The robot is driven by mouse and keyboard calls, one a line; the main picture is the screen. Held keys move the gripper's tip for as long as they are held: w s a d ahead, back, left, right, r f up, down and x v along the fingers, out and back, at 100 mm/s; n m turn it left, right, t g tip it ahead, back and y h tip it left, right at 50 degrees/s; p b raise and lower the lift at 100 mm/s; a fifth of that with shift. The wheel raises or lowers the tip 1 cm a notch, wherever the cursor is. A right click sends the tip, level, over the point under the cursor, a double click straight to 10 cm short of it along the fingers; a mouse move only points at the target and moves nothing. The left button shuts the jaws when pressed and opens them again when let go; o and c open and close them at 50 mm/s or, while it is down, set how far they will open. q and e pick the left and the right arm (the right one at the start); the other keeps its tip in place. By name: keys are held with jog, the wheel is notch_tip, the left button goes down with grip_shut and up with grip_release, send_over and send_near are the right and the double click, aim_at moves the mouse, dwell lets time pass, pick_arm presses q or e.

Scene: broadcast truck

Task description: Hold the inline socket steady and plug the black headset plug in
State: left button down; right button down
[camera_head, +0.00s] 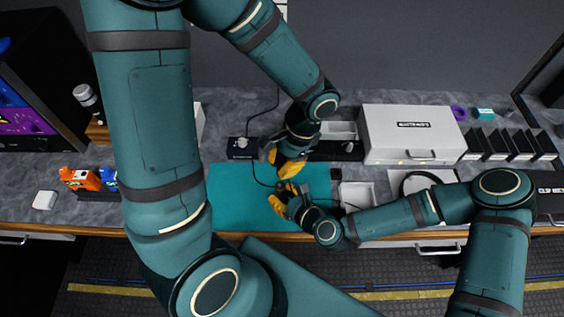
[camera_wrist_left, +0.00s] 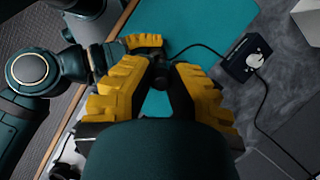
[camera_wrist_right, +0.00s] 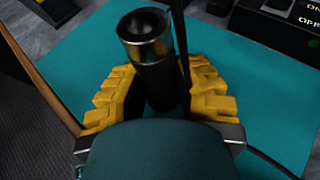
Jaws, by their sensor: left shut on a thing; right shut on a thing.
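The inline socket (camera_wrist_right: 155,65) is a black cylinder with a metal ring and a hollow end. My left gripper (camera_head: 275,166) is shut on a small dark piece, taken as the black headset plug (camera_wrist_left: 159,74), mostly hidden between the fingers. In the head view my right gripper (camera_head: 284,194) is just below the left one. The plug and socket appear apart, but their exact gap and alignment cannot be told.
A thin black cable runs from a small black box with a knob (camera_wrist_left: 246,57) behind the mat. A white case (camera_head: 413,130) and open white trays stand to the right. Orange and blue items (camera_head: 80,179) lie to the left. The mat's left part is clear.

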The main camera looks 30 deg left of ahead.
pick_arm(q)
jog(key=shift+f, duration=0.1)
send_over(277, 187)
jog(key=w, duration=0.1)
jog(key=shift+d+f, duration=0.2)
jog(key=shift+f, duration=1.05)
jog(key=shift+d+f, duration=0.15)
jog(key=shift+f, duration=1.05)
jog(key=shift+f+m, duration=0.3)
jog(key=shift+f, duration=0.9)
pick_arm(e)
jog(key=shift+f, duration=0.1)
pick_arm(q)
jog(key=c, duration=1)
grip_release()
jog(key=shift+w, duration=0.1)
jog(key=v, duration=1.2)
jog(key=shift+d, duration=0.15)
pick_arm(e)
jog(key=c, duration=0.7)
grip_release()
jog(key=shift+c, duration=0.2)
